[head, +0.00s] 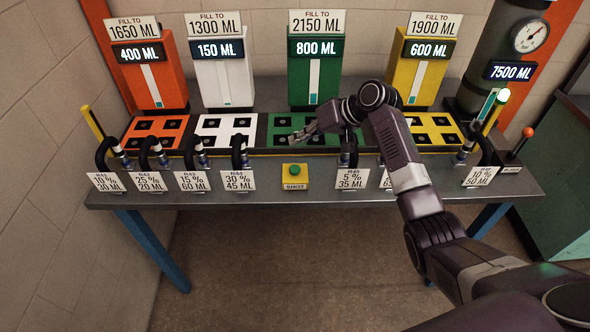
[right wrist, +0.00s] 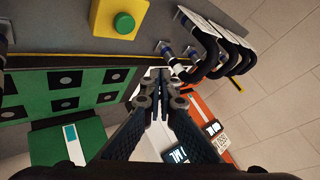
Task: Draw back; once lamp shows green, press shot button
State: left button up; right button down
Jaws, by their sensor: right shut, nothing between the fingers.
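The shot button is a green round button on a yellow box (head: 294,182) with a SHOT label at the table's front edge. It also shows at the top of the right wrist view (right wrist: 123,22). My right gripper (head: 299,137) is shut and empty. My left gripper is not in view.
Orange, white, green and yellow tanks (head: 314,68) with displays stand behind matching socket plates. Several black hoses (head: 240,148) with label cards line the front edge. A gauge cylinder (head: 500,50) stands at the back right. An orange-knobbed lever (head: 527,133) is at the right.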

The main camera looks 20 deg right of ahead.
jog(key=b, duration=0.5)
send_over(297, 169)
notch_tip(297, 169, down, 6)
jog(key=shift+r, duration=0.1)
notch_tip(297, 169, down, 2)
jog(key=shift+b, duration=0.55)
jog(key=shift+d, duration=0.1)
jog(key=shift+f, duration=0.2)
jog(key=shift+f, duration=0.35)
jog(key=shift+f, duration=0.5)
dwell(0.8)
dwell(0.3)
jog(key=shift+r+p, duration=0.8)
jog(key=shift+r, duration=0.1)
